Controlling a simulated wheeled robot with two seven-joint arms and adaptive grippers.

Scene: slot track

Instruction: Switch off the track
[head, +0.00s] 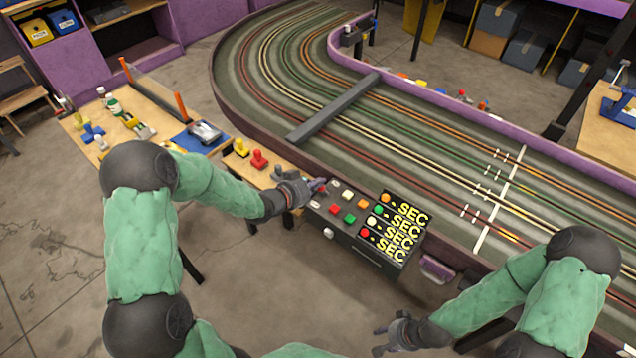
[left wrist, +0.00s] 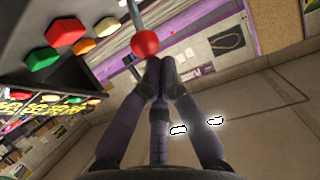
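The control box (head: 345,240) of the track (head: 400,125) is dark, with coloured buttons and lit "SEC" displays. A red ball knob (left wrist: 145,42) on a thin metal rod shows at the top of the left wrist view. In the head view the knob is mostly hidden by my left gripper (head: 317,185), which is at the box's left end. In the left wrist view the fingertips of my left gripper (left wrist: 161,72) are together, just below the knob; whether they touch it is unclear. My right gripper (head: 382,339) is open and empty, in front of the box.
A wooden bench (head: 155,150) at the left holds a toy car (head: 204,132), a yellow plunger (head: 241,147) and a red plunger (head: 258,159). A grey bridge (head: 335,107) crosses the lanes. A purple handle (head: 437,268) sits right of the box. The floor in front is clear.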

